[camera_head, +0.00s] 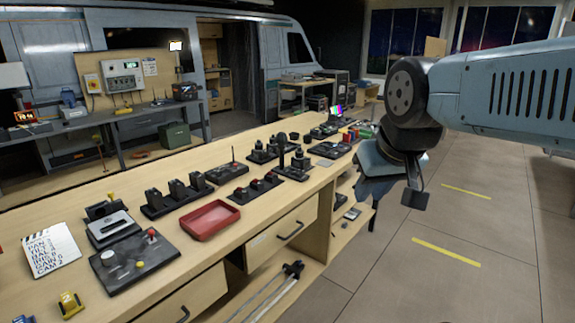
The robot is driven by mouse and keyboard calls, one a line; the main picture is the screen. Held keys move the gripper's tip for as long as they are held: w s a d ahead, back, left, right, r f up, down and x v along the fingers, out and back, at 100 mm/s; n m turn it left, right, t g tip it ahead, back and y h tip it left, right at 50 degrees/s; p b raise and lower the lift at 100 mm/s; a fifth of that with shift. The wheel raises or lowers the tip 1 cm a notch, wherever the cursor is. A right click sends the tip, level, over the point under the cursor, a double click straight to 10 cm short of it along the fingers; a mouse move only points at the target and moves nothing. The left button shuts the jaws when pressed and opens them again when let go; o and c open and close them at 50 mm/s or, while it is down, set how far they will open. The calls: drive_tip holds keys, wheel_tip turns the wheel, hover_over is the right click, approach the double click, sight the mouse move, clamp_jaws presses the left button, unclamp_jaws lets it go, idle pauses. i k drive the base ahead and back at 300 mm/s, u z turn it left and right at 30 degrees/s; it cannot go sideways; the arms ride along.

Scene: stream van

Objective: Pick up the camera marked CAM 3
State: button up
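Several small dark camera-like devices stand on the wooden bench (330,178). One group (175,195) stands in a row on a dark base left of the red tray, another group (257,188) sits right of it, and a third (268,150) is farther back. Any CAM 3 marking is too small to read, so I cannot tell which device carries it. My gripper (393,197) hangs at the right, beyond the bench's front edge and apart from the devices. Its fingers are dark and partly hidden, and I cannot tell whether they are open.
A red tray (210,221) lies near the bench's front edge. A drawer (283,236) and open shelves are below. The tiled floor (480,215) at right is clear.

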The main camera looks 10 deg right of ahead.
sight(300, 162)
drive_tip(key=z, duration=0.2)
drive_tip(key=i, duration=0.95)
drive_tip(key=u, duration=0.8)
drive_tip(key=k, duration=0.85)
drive_tip(key=z, duration=0.5)
drive_tip(key=i, duration=0.95)
